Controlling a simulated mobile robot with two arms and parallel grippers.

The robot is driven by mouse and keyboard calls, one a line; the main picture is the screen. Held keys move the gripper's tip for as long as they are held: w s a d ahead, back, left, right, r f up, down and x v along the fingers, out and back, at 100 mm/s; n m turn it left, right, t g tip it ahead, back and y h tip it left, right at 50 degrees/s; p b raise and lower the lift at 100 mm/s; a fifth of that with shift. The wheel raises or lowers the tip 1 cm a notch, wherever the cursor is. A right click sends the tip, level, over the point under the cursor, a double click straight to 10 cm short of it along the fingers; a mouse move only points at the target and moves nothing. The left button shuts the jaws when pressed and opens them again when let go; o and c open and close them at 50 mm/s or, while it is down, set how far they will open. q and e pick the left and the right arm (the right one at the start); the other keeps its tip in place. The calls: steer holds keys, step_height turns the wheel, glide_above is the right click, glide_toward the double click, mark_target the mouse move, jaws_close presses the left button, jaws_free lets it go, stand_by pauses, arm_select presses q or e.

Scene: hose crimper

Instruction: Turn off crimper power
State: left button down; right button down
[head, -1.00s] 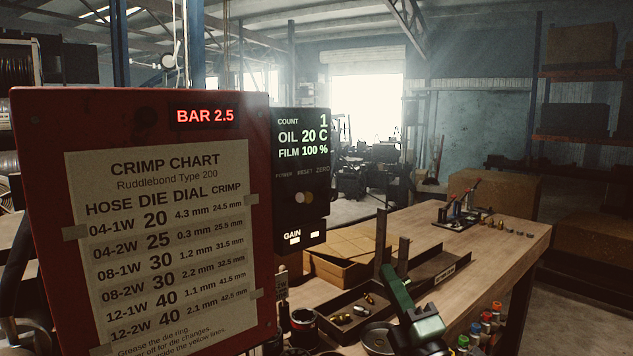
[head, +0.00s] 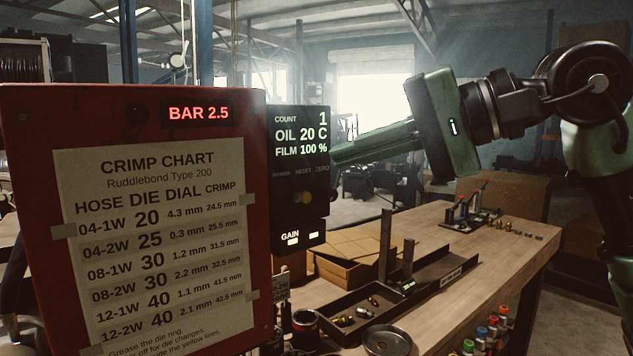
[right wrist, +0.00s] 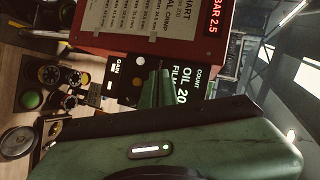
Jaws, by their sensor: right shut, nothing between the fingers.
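The crimper's red housing (head: 262,130) fills the left of the head view, with a lit red BAR 2.5 readout (head: 198,113). Its black control panel (head: 300,222) has a lit display (head: 302,134) reading COUNT 1, OIL 20 C, FILM 100 %. My left gripper is not visible.
A crimp chart (head: 155,230) is taped to the housing. Air right of the panel holds my right arm.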

mark_target(289, 199)
steer(key=d+h, duration=0.1)
steer(key=d+r+t+h, duration=0.1)
steer(key=d, duration=0.1)
steer(key=d+r, duration=0.1)
steer(key=shift+w+d+t+h, duration=0.15)
steer(key=shift+d+t+h, duration=0.2)
steer(key=shift+t+h, duration=0.05)
steer(key=shift+a, duration=0.1)
steer(key=p+x, duration=0.3)
steer(key=x, duration=0.7)
steer(key=shift+w+a, duration=0.1)
steer(key=shift+a, duration=0.05)
steer(key=s+a+f, duration=0.1)
steer(key=s+p, duration=0.1)
steer(key=shift+s+a+f, duration=0.35)
steer(key=shift+s+f, duration=0.05)
steer(key=shift+a+f, duration=0.1)
